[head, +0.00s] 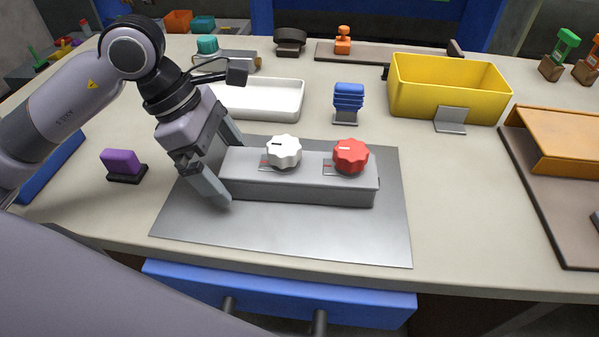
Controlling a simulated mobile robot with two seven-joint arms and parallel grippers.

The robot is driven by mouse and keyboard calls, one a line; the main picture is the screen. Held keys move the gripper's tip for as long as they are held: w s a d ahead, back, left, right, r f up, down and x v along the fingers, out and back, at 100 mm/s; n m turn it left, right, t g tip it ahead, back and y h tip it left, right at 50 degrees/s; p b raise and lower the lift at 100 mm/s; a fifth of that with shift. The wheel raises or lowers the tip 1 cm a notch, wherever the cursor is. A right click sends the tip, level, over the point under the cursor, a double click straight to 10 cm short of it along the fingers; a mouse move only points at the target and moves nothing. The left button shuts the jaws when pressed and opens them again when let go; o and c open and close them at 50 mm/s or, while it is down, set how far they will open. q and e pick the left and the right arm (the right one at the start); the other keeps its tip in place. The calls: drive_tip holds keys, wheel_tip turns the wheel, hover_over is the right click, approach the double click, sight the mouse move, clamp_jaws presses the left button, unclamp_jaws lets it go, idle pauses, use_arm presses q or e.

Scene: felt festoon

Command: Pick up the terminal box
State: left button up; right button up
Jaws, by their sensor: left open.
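The terminal box is most likely the long grey box (300,190) on the dark grey mat (290,235) in the middle of the table. A white knob (284,151) and a red knob (351,156) sit on its top. My left gripper (229,170) is open at the box's left end. One finger is on the near side and one on the far side of that end. I cannot tell whether the fingers touch it. My right gripper does not show.
A white tray (290,98) and a blue ribbed piece (348,97) stand behind the box. A yellow bin (448,90) is at the back right. A purple block (122,163) is at the left. An orange piece (560,140) on a brown board is at the right. The mat's front is clear.

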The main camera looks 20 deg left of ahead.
use_arm(q)
drive_tip(key=shift+w+d+f, duration=0.1)
drive_tip(key=shift+d+f, duration=0.15)
drive_tip(key=shift+f, duration=0.3)
drive_tip(key=c, duration=1.3)
